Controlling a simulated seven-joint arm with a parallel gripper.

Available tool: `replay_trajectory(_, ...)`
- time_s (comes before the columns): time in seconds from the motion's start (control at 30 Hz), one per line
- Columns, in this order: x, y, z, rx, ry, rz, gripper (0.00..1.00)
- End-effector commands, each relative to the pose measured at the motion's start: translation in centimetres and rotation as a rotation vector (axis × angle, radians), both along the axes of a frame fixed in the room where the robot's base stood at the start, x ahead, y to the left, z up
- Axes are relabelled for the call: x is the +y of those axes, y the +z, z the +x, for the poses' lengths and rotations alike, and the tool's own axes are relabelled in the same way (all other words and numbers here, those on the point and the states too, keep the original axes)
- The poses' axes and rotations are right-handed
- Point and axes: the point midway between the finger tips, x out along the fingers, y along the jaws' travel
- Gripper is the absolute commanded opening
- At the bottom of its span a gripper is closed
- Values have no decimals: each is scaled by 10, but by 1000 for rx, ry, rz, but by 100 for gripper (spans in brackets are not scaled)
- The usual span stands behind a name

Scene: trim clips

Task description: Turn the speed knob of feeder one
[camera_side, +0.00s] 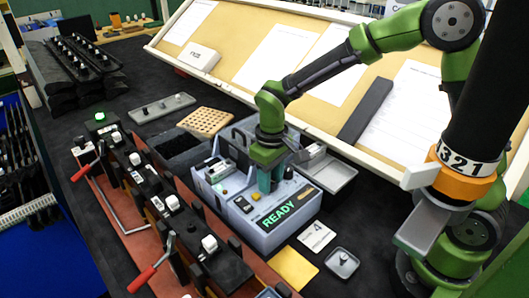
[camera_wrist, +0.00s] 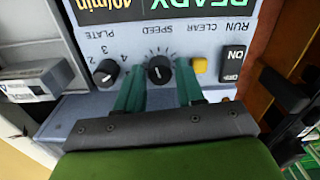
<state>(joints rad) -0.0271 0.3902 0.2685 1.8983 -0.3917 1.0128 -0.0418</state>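The grey feeder box (camera_side: 262,232) stands mid-bench in the side view, its panel lit with green READY. The wrist view shows its panel upside down, with the black SPEED knob (camera_wrist: 159,70), its white pointer line and a ring of tick marks. The black PLATE knob (camera_wrist: 106,72) sits to its left. My gripper (camera_wrist: 159,74) has its two teal fingers on either side of the SPEED knob, with narrow gaps visible; I see no clear contact. In the side view, my gripper (camera_side: 267,186) points down at the box and hides the knob.
A yellow button (camera_wrist: 200,65) and an ON/OFF switch (camera_wrist: 233,63) sit close right of the fingers in the wrist view. In the side view, a rail of clip fixtures with red-handled levers (camera_side: 142,279) runs left of the box. A grey tray (camera_side: 328,172) stands right.

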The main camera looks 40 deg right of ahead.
Motion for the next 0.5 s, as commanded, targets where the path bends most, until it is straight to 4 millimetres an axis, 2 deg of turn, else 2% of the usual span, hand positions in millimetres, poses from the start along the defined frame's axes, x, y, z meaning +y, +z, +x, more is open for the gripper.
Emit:
replay_trajectory(0.17,0,3,0,0,0,0,38)
replay_trajectory(0.27,0,13,1,-3,-2,-1,38)
replay_trajectory(0.37,0,32,1,-5,-2,0,38)
replay_trajectory(0.5,-1,67,1,-8,-1,0,38)
